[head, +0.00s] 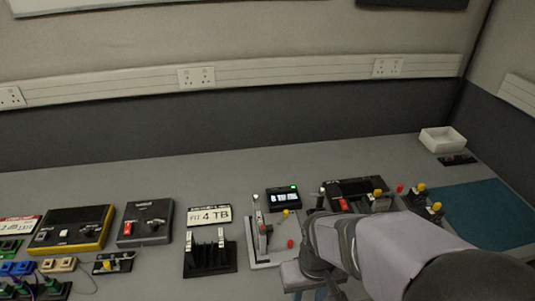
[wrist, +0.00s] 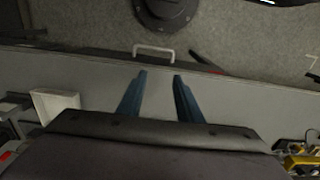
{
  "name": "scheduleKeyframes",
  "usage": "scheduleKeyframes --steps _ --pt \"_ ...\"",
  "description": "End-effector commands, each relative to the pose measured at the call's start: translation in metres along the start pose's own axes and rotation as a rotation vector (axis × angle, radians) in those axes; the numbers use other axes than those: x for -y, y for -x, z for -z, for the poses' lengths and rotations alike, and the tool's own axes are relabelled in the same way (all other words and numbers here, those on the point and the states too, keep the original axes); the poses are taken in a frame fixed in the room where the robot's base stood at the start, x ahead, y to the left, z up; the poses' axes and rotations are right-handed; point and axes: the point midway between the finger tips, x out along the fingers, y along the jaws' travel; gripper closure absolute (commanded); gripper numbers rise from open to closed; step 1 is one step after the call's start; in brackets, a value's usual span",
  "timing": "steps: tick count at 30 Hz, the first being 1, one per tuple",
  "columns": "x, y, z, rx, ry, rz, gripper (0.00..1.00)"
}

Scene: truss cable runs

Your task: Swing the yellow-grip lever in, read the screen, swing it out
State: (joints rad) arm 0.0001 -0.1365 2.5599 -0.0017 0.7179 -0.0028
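A yellow-tipped lever (head: 285,212) stands on a small pale-based fixture right of the picture's centre. A small black screen (head: 284,198) with lit white characters, too small to read, sits just behind it. Other yellow knobs show further right, so I cannot be sure which is the named lever. My gripper (wrist: 157,76) is open in the wrist view, its two blue fingers apart with nothing between them. In the head view my arm reaches in from the lower right, and the gripper is mostly hidden in front of the fixture, apart from the lever.
A red knob (head: 290,244) and a red switch (head: 265,229) are on the same fixture. A black panel (head: 357,185) with yellow knobs stands to the right. Open grey table runs behind the devices.

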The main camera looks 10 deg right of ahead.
Motion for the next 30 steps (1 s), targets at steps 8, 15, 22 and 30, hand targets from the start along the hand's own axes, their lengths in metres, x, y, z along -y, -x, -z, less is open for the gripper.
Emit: scheduleKeyframes --steps 8,15,22,30 --pt "0.0 0.0 0.0 0.0 0.0 0.0 0.67" --pt "0.0 0.0 -0.0001 0.0 0.0 0.0 0.67" --pt "0.0 0.0 -0.0001 0.0 0.0 0.0 0.67" --pt "0.0 0.0018 0.0052 0.001 0.018 -0.002 1.0"
